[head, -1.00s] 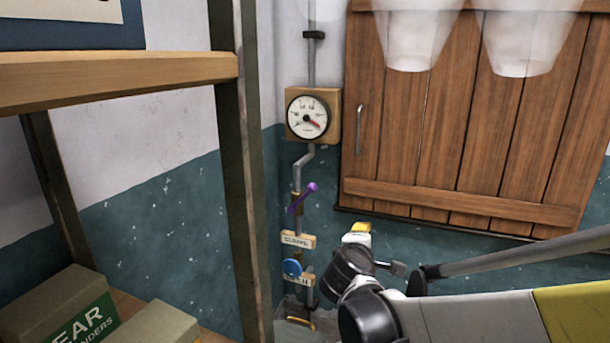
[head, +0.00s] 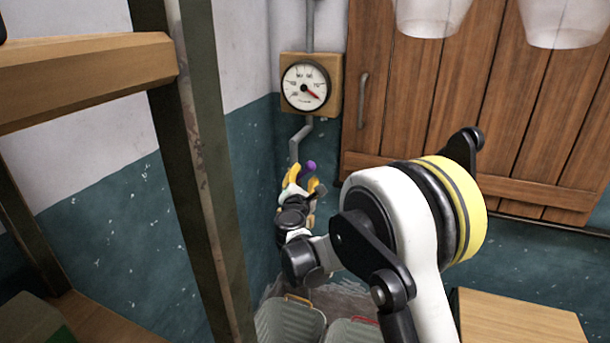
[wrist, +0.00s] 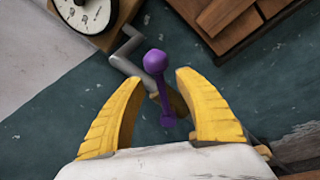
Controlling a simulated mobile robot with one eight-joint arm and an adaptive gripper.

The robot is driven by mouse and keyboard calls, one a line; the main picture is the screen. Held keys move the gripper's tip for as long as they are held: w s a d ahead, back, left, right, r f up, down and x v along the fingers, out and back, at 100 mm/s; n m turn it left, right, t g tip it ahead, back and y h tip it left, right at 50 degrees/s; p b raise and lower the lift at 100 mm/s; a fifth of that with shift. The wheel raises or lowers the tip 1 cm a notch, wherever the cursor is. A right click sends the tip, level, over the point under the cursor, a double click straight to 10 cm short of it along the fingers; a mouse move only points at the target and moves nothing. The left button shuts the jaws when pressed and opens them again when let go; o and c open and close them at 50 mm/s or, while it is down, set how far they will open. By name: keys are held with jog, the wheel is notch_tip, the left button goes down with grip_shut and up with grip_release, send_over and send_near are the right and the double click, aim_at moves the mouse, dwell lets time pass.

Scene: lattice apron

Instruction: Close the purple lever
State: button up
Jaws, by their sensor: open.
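The purple lever (wrist: 155,64) is a rod with a round knob, on the grey pipe by the wall corner. In the wrist view it stands between the two yellow fingers of my gripper (wrist: 155,108), with clear room on both sides. In the head view only its knob (head: 310,167) shows beside the fingertips; my gripper (head: 301,180) hides the rest. My gripper is open. I cannot tell whether a finger touches the lever.
A gauge (head: 305,86) on a wooden board is above the lever. A wooden cabinet (head: 440,130) is to the right, and a shelf post (head: 205,170) is on the left. Baskets (head: 290,325) and a wooden box (head: 520,320) are below.

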jog(key=shift+w+d, duration=0.2)
jog(key=shift+w, duration=1.1)
grip_shut()
